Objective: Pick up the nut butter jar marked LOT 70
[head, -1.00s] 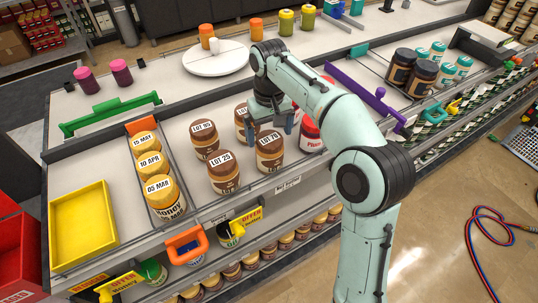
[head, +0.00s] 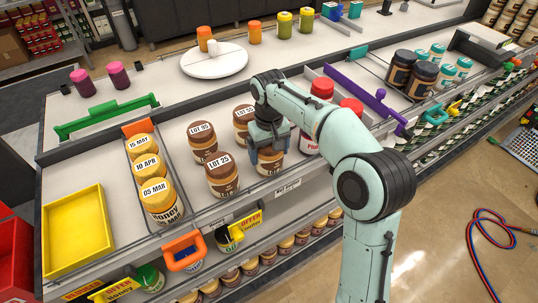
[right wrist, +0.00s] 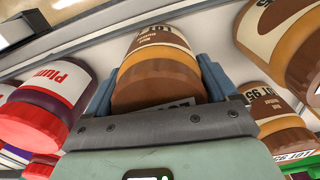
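The jar that showed LOT 70 on its brown lid (head: 271,164) stands on the shelf in the front row, partly covered by my right gripper (head: 269,137). In the right wrist view this nut butter jar (right wrist: 158,60) sits between the two blue-grey fingers, upright on the shelf. Its lid shows part of a LOT marking; the number is hidden. The fingers are spread on either side of it, with no clear grip visible. The LOT 25 jar (head: 222,180) stands left of it, with the LOT 95 jar (head: 203,148) behind. My left gripper is not in view.
Another brown-lidded jar (head: 241,125) stands behind the gripper. Red-lidded jars (head: 320,92) stand close on the right, before a purple divider (head: 368,99). Honey jars (head: 159,202) fill the lane at left, beside a yellow tray (head: 78,235). A metal rail edges the shelf front.

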